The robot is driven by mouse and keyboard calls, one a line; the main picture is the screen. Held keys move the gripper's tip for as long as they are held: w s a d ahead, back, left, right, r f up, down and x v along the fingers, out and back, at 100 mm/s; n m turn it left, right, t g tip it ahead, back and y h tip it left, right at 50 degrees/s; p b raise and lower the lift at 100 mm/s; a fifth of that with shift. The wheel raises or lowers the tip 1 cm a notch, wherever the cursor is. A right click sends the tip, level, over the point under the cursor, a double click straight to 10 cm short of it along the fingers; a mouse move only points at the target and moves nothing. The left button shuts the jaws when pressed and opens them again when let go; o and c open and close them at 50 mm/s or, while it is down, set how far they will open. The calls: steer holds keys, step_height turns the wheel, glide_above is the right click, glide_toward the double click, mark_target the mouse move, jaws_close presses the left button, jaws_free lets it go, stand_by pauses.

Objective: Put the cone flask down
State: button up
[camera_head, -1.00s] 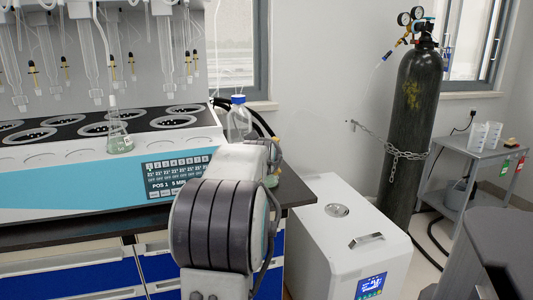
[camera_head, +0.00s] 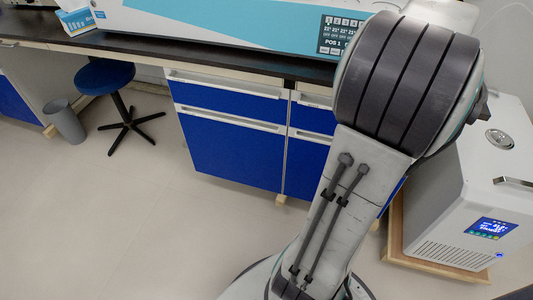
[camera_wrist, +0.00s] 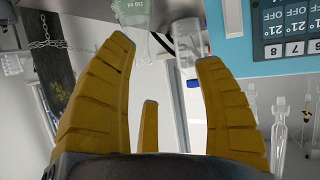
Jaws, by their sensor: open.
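My gripper (camera_wrist: 165,52) shows in the wrist view, which is upside down. Its yellow-brown fingers are spread open. A clear cone flask (camera_wrist: 130,12) with pale green content and printed marks shows at the top edge, beyond the fingertips. The fingers are not closed on it. In the head view my arm hides the gripper, and no flask is visible there.
A clear bottle (camera_wrist: 187,40) with a blue cap stands beside the flask. The distiller (camera_head: 230,22) sits on the dark bench (camera_head: 215,55) over blue drawers. A white chiller (camera_head: 470,185) stands at right. A stool (camera_head: 105,77) and a bin (camera_head: 65,120) are left; open floor lies in front.

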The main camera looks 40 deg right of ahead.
steer(key=w+a+f+n+t+y, duration=0.1)
steer(key=w+a+f+n+y, duration=0.15)
steer(key=w+a, duration=0.45)
steer(key=w+a+f+n+t+y, duration=0.1)
steer(key=w+a+f+n+y, duration=0.15)
steer(key=a, duration=0.85)
steer(key=w+a+f+n+t+y, duration=0.1)
steer(key=w+a+f+y, duration=0.15)
steer(key=w+a, duration=0.45)
steer(key=s+a+f+n+g+y, duration=0.1)
steer(key=s+a+f+n, duration=0.1)
steer(key=a, duration=0.6)
steer(key=s+a+f+n+g+y, duration=0.2)
steer(key=s+a+f+n, duration=0.1)
steer(key=s+a, duration=0.4)
steer(key=s+a+f+n+g+y, duration=0.1)
steer(key=s+a+f, duration=0.3)
steer(key=a, duration=0.6)
steer(key=shift+s+f+n+y, duration=0.2)
steer(key=shift+s+n+y, duration=0.15)
steer(key=shift+s+n, duration=0.35)
steer(key=shift+w+r, duration=0.15)
